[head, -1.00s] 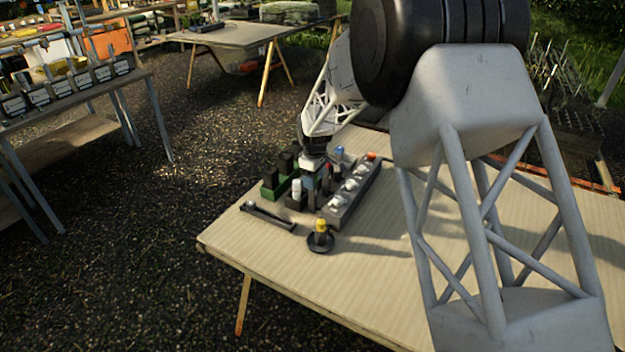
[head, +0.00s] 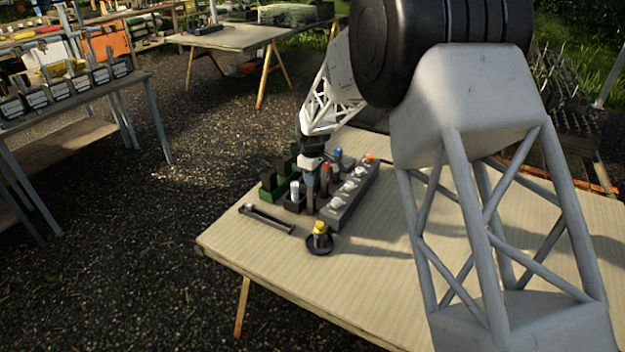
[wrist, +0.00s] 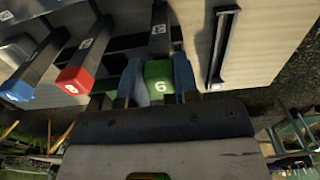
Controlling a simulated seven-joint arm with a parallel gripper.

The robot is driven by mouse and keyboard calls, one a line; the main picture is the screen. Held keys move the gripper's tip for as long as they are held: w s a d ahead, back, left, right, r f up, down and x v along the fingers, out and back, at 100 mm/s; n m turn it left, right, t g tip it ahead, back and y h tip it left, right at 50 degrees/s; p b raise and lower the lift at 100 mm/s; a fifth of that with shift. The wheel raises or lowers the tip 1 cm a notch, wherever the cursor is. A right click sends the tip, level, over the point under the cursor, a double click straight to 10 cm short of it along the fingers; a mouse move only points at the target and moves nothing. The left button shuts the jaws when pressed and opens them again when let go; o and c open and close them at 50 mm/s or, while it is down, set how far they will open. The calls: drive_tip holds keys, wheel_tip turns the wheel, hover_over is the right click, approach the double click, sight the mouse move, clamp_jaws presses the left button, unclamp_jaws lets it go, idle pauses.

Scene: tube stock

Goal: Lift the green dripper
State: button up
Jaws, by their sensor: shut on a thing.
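The green dripper (wrist: 160,78) shows in the wrist view as a green block end marked with a white letter that looks like G. My gripper (wrist: 158,84) is shut on it, with one blue-grey finger on each side. In the head view my gripper (head: 311,182) points down among the items at the left part of the table. There the held dripper is mostly hidden by the fingers and neighbours. I cannot tell how far its lower end is from the table.
A red-ended dripper (wrist: 76,79) and a blue-ended one (wrist: 16,90) stand close by. A grey block with white knobs (head: 335,208) stands right of my gripper. A narrow dark tray (head: 268,219) and a yellow-topped piece on a round base (head: 319,241) lie in front. The table's right side is clear.

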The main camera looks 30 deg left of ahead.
drive_tip(key=r, duration=0.2)
drive_tip(key=shift+s+d+r, duration=0.2)
drive_tip(key=shift+s+r, duration=0.05)
drive_tip(key=shift+r, duration=0.05)
drive_tip(key=s+d+r, duration=0.1)
drive_tip(key=s+d, duration=0.9)
drive_tip(key=s, duration=0.1)
drive_tip(key=shift+s+r, duration=0.2)
drive_tip(key=shift+s, duration=0.1)
idle(0.4)
